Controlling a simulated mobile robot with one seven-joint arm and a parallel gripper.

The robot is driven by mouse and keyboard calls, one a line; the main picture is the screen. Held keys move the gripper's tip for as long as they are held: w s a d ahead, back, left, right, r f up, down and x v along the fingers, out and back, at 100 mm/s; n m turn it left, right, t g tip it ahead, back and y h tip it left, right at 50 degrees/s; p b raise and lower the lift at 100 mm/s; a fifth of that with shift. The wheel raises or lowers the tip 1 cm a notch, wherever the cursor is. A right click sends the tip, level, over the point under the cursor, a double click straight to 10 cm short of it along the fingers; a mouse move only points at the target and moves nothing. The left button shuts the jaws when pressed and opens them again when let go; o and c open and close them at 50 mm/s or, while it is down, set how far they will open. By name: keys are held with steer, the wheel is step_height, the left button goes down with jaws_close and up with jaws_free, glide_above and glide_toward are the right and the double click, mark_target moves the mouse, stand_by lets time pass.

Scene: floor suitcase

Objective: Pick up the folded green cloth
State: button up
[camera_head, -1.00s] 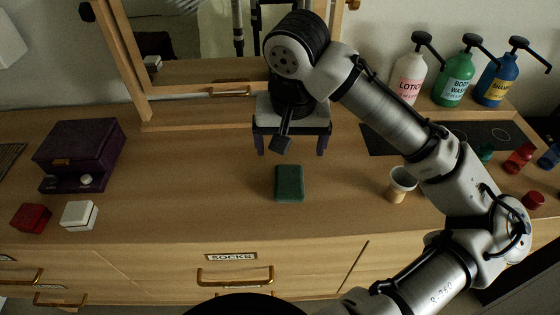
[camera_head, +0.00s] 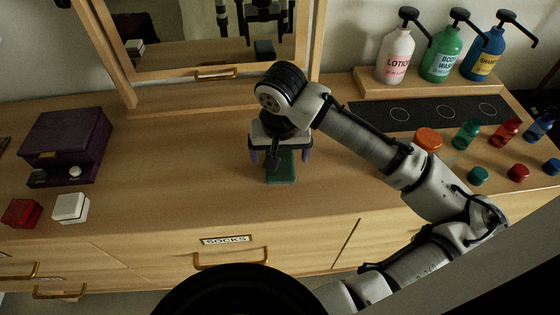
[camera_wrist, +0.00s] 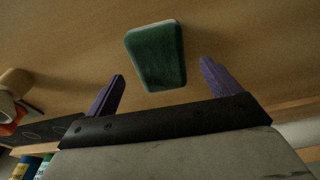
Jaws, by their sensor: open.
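The folded green cloth (camera_head: 282,168) lies flat on the wooden dresser top, partly hidden by my gripper in the head view. In the wrist view the cloth (camera_wrist: 156,56) is a dark green block with a paler edge, lying ahead of the fingertips and between their lines. My gripper (camera_head: 280,158) points down over the cloth. Its two purple fingers are spread apart with nothing between them, as the wrist view (camera_wrist: 162,78) shows. I cannot tell the exact height of the fingertips above the cloth.
A purple box (camera_head: 58,147), a red box (camera_head: 22,212) and a white box (camera_head: 71,207) stand at left. A mirror (camera_head: 208,35) is behind. Pump bottles (camera_head: 440,62) stand on a back-right shelf, with small bottles and lids in front.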

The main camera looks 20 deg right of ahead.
steer(key=shift+w+f, duration=0.2)
steer(key=shift+f, duration=0.95)
steer(key=c, duration=1.1)
steer(key=shift+o, duration=0.2)
step_height(320, 180, up, 20)
steer(key=b, duration=0.1)
